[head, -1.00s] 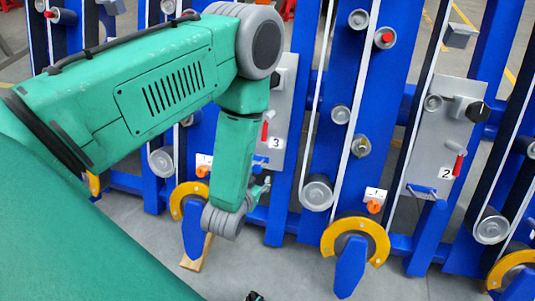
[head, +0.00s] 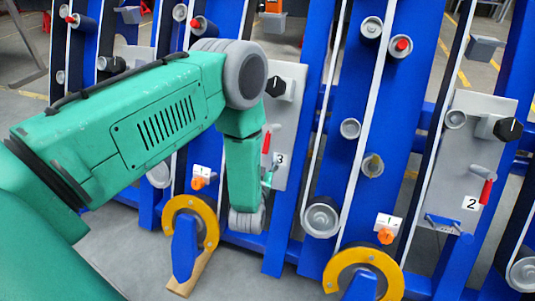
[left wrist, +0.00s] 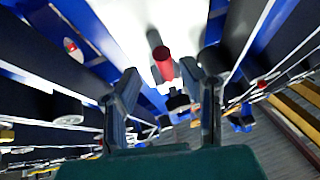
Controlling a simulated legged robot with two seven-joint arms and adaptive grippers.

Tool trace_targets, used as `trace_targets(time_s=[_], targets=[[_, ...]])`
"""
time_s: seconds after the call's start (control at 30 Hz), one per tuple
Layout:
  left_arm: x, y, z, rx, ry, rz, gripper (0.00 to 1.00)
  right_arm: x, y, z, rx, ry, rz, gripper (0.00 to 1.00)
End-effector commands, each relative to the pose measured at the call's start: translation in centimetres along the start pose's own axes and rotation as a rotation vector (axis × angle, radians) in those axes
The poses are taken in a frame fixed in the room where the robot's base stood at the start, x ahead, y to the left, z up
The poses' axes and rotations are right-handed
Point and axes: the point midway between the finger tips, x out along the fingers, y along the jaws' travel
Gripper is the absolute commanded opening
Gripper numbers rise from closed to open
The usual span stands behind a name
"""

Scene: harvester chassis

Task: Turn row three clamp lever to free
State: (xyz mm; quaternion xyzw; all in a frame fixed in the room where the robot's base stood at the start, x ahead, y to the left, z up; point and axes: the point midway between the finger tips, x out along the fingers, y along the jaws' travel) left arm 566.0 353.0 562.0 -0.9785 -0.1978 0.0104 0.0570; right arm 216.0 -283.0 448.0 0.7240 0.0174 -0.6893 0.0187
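The row three panel is a grey plate (head: 287,130) marked 3, just right of my left forearm in the head view. Its clamp lever has a red handle (head: 266,142), pointing roughly up and down there. In the left wrist view the red handle (left wrist: 163,63) shows ahead, in the gap between the fingertips. My left gripper (head: 268,179) is partly hidden behind its own arm, low by the plate. In the left wrist view this gripper (left wrist: 159,78) is open and empty; I cannot tell whether a finger touches the handle. My right gripper is out of view.
A black knob (head: 276,87) sits on the row three plate above the lever. Panel 2 (head: 455,170) with its own red lever (head: 486,191) stands to the right. Blue uprights (head: 375,110), rollers and yellow-ringed wheels (head: 205,215) crowd around. Grey floor lies below.

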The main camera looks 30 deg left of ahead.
Motion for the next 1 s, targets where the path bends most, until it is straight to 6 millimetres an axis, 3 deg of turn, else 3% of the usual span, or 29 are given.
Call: trace_targets(time_s=[0.1, 0.23, 0.63, 0.73, 1.0], targets=[[2.1, 0.0, 0.2, -0.003, 0.003, 0.000, 0.36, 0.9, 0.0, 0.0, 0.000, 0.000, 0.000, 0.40], [3.4, 0.0, 0.1, -0.001, 0.001, 0.000, 0.36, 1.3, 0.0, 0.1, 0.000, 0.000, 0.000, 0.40], [4.1, 0.0, -0.1, 0.000, -0.001, 0.001, 0.36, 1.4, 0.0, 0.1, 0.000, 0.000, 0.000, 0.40], [4.1, 0.0, 0.0, 0.000, -0.001, 0.001, 0.01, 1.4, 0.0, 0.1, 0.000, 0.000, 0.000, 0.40], [4.1, 0.0, 0.0, -0.005, -0.003, -0.003, 0.00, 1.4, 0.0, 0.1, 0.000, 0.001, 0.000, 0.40]])
